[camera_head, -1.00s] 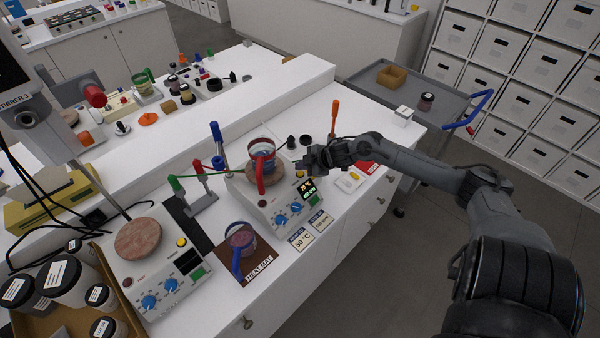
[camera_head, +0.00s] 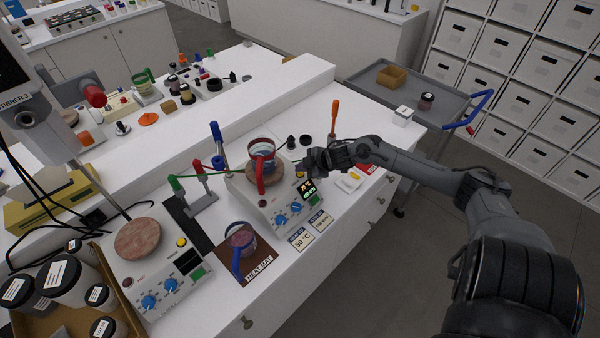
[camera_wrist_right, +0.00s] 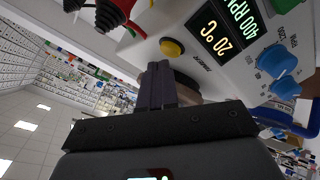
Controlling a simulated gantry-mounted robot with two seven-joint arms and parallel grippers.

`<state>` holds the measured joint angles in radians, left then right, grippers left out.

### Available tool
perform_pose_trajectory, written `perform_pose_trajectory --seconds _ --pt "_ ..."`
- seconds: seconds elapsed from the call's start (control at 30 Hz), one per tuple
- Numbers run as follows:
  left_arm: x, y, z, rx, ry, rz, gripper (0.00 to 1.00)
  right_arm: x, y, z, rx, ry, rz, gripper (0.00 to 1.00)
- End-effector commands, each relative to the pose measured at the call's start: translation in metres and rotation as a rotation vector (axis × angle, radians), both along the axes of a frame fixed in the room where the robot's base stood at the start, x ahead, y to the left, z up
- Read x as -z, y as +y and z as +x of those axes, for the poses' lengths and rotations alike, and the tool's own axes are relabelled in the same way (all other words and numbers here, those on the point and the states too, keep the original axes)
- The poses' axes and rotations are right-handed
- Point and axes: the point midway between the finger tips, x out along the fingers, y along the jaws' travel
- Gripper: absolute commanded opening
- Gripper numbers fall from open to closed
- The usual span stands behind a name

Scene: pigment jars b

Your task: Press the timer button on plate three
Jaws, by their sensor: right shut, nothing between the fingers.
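A white hotplate (camera_head: 265,204) with two blue knobs and a lit display stands mid-counter. Its yellow button (camera_head: 299,174) sits above the display, and the button also shows in the right wrist view (camera_wrist_right: 172,47). The display (camera_wrist_right: 222,33) reads 20 °C and 400 RPM there. My right gripper (camera_head: 305,163) is shut and empty, its fingertips close to the yellow button; contact cannot be told. A second hotplate (camera_head: 160,274) stands at the left with its own yellow button (camera_head: 181,242). I cannot read a plate number on either. My left gripper is not in view.
A red-handled glass vessel (camera_head: 262,152) stands on the middle plate's round top. A blue-handled vessel (camera_head: 240,240) is on a brown mat. Tools with red, green and blue handles stand between the plates. Small cards (camera_head: 301,238) lie in front. A jar tray (camera_head: 36,316) is at lower left.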

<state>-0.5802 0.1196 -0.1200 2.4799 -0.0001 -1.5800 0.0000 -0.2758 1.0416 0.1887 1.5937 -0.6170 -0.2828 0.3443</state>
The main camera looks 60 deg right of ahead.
Motion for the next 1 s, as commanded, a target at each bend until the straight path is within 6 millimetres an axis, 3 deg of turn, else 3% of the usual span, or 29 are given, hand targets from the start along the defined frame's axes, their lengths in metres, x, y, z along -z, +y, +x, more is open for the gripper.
perform_pose_trajectory --seconds 1.0 --pt "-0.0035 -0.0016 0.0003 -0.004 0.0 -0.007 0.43 0.0041 0.0 -0.0002 0.001 0.001 0.001 0.0"
